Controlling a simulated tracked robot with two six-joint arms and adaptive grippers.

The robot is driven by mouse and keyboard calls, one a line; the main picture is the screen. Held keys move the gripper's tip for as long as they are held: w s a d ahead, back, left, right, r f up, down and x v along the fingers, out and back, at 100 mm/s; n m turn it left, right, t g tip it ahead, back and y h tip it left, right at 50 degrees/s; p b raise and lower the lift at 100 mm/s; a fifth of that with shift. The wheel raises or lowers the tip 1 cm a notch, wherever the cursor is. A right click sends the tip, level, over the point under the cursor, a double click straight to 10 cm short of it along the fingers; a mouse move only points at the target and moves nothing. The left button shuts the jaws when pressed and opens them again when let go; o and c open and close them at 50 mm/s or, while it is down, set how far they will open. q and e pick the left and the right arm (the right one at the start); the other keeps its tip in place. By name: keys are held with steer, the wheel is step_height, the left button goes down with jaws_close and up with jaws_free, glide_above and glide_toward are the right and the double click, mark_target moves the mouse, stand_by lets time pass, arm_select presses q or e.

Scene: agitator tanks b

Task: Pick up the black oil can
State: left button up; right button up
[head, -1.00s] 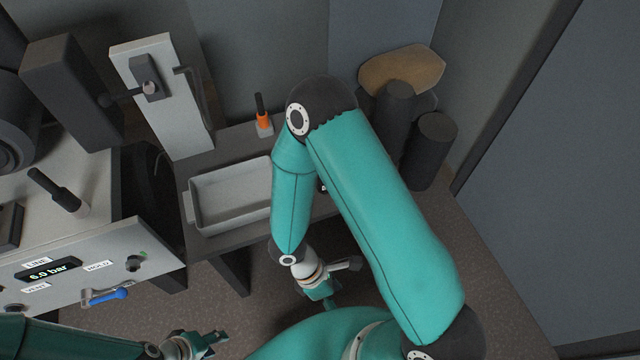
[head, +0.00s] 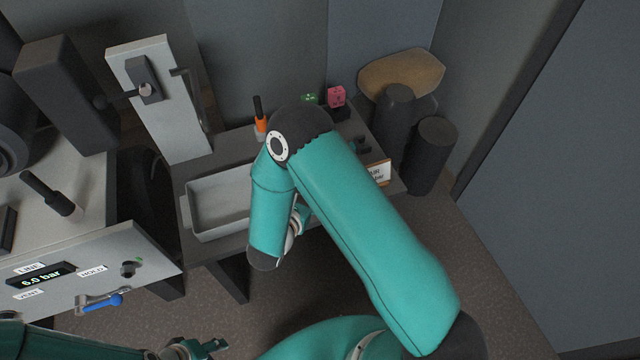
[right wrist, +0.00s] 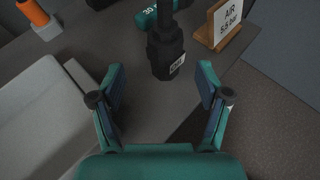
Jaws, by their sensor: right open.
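A black can-like object with a thin upright neck and a small white label, which looks like the black oil can (right wrist: 165,52), stands on the dark bench in the right wrist view. My right gripper (right wrist: 160,82) is open, its two fingers spread left and right of the can's near side. The can is ahead of the fingertips, with no contact visible. In the head view my right arm hides most of this spot. My left gripper (head: 208,347) is low at the left in the head view, away from the bench; its jaw opening is unclear.
A grey tray (head: 218,232) lies left of the can on the bench. A sign reading AIR 5.5 bar (right wrist: 226,22) stands close to its right. An orange-and-black tool (head: 260,122) and a pink block (head: 337,96) are at the back.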

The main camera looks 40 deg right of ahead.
steer(key=x, duration=0.3)
steer(key=shift+w+d+f+p, duration=0.15)
steer(key=shift+d+p, duration=0.15)
steer(key=shift+d, duration=0.15)
steer(key=x, duration=0.4)
steer(key=shift+d+p, duration=0.15)
steer(key=shift+p, duration=0.25)
steer(key=shift+c, duration=0.3)
jaws_close()
